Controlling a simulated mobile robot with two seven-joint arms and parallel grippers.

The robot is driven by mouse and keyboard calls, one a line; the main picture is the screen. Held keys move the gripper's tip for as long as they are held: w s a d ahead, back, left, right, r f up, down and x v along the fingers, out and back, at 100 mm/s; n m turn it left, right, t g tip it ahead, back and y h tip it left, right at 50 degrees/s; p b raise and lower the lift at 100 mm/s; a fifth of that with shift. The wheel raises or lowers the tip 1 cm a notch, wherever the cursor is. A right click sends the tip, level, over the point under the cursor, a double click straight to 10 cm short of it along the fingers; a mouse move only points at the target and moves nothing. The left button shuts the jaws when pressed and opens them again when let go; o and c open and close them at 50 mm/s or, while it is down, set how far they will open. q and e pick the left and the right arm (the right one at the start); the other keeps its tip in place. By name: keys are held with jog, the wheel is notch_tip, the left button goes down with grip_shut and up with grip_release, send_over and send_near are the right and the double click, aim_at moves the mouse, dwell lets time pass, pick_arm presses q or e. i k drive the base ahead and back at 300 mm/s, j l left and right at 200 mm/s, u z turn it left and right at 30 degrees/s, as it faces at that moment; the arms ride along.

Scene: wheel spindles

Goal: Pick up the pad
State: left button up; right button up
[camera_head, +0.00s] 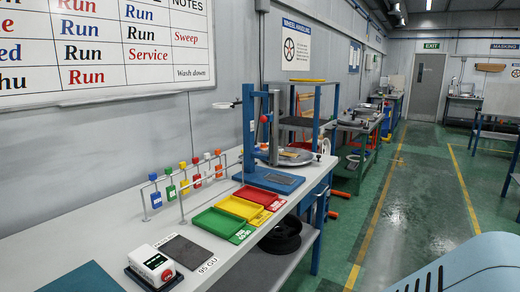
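A flat dark grey pad (187,252) lies on the near part of the grey bench. A label reading "95 GU" lies at its right end. A small white-topped meter with a red button (152,268) sits just left of the pad. A flat dark blue piece (82,279) lies at the bench's near left, cut off by the frame; I cannot tell what it is. Neither of my grippers is in view.
The grey bench (120,232) runs along the left wall. Green (221,223), red (240,207) and yellow trays (258,196) sit beyond the pad. A rack of coloured tags (183,180) stands behind. A blue press stand (248,135) rises farther off. The green aisle floor (420,205) is clear.

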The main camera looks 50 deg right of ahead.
aim_at(263, 147)
jog(key=i+j, duration=0.55)
jog(key=i+z, duration=0.1)
jog(key=z, duration=1.9)
